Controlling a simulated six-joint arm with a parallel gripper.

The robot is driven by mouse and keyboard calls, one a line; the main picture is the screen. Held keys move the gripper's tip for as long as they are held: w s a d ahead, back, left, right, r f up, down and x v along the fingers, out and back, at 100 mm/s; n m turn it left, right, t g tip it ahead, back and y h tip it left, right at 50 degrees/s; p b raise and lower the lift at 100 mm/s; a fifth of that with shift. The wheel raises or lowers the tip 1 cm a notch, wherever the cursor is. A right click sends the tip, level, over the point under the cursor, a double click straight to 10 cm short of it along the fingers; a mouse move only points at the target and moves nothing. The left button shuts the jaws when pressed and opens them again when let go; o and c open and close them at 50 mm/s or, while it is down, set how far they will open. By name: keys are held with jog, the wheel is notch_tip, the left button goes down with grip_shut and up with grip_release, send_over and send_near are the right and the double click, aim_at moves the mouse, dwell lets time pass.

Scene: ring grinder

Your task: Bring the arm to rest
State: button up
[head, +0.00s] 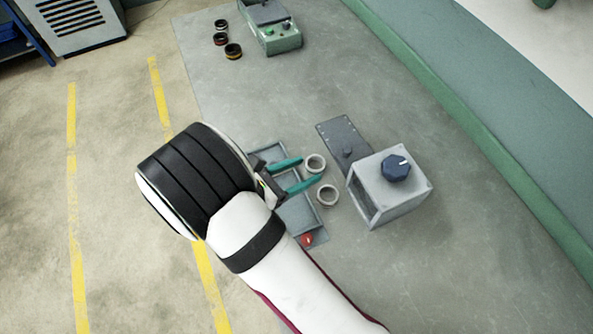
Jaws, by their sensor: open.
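My gripper (312,173) shows in the head view near the middle, with two teal fingers spread apart and nothing seen between them. The fingers point right, toward two pale grey rings. One ring (307,165) is by the upper finger and the other ring (318,196) is by the lower finger. I cannot tell whether the fingers touch them. My arm and its black-banded wrist cover part of a grey tray (294,212) under the gripper.
A grey box with a dark blue knob (397,168) stands right of the rings, with a dark plate (341,141) beside it. A red button (307,239) is at the tray's lower end. A green-grey machine (279,41) and several dark rings (233,51) are at the top. The bench's right side is clear.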

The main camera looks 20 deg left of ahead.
jog(key=shift+v, duration=0.85)
jog(key=shift+d, duration=0.1)
jog(key=s+d+r+m+g+h, duration=0.1)
jog(key=d+r+m+g+h, duration=0.1)
jog(key=d+r+m+g, duration=0.35)
jog(key=s+d+r+m+g+h, duration=0.1)
jog(key=d+r+m+g, duration=0.15)
jog(key=d+m, duration=0.6)
jog(key=s+d+r+m+g+y, duration=0.3)
jog(key=s+d+m+g+y, duration=0.2)
jog(key=s+d+m, duration=0.6)
jog(key=s+a+r+m+t+y, duration=0.1)
jog(key=s+a+m+y, duration=0.2)
jog(key=m, duration=0.7)
jog(key=a+y, duration=0.2)
jog(key=y, duration=0.1)
jog(key=shift+s+a+r+m, duration=0.2)
jog(key=shift+s+m, duration=0.1)
jog(key=shift+s, duration=0.1)
